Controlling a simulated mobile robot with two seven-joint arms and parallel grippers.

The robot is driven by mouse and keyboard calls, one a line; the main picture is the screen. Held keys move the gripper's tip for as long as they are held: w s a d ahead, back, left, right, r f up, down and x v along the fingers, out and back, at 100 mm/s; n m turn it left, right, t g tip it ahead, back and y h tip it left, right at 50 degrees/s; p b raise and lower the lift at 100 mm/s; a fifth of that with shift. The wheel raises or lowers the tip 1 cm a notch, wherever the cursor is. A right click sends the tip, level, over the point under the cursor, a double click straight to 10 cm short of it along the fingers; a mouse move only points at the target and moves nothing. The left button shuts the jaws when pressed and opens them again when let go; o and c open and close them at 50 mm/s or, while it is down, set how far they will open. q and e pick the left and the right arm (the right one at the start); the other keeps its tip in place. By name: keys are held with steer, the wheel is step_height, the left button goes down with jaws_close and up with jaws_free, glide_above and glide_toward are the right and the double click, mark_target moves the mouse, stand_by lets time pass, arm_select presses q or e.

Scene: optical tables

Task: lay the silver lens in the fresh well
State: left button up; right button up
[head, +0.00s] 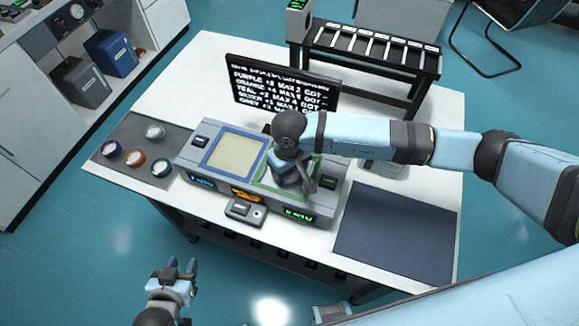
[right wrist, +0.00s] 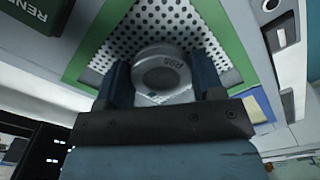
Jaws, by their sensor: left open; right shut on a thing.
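My right gripper (head: 303,187) is shut on a silver-grey lens (right wrist: 178,60), which shows between the fingers in the right wrist view (right wrist: 162,82). The lens is a round ring with a dark centre and small lettering. It is over the perforated floor of the green-framed well (head: 262,186), which also shows in the right wrist view (right wrist: 215,18); I cannot tell whether it touches the floor. In the head view my arm hides the lens. A blue-framed well (head: 233,156) with a plain beige floor is to the left. My left gripper (head: 180,268) is open and empty, in front of the table.
A grey mat (head: 130,170) at the left holds several lenses, including a purple-rimmed (head: 111,149), an orange (head: 135,158) and a pale grey one (head: 155,131). A text screen (head: 282,88) stands behind the wells. A dark blue mat (head: 395,230) at the right is bare.

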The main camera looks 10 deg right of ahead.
steer(key=shift+f+b, duration=0.2)
steer(key=shift+b, duration=0.1)
steer(key=o, duration=0.9)
steer(key=shift+o, duration=0.2)
steer(key=shift+r, duration=0.2)
step_height(320, 180, up, 12)
steer(key=b, duration=0.2)
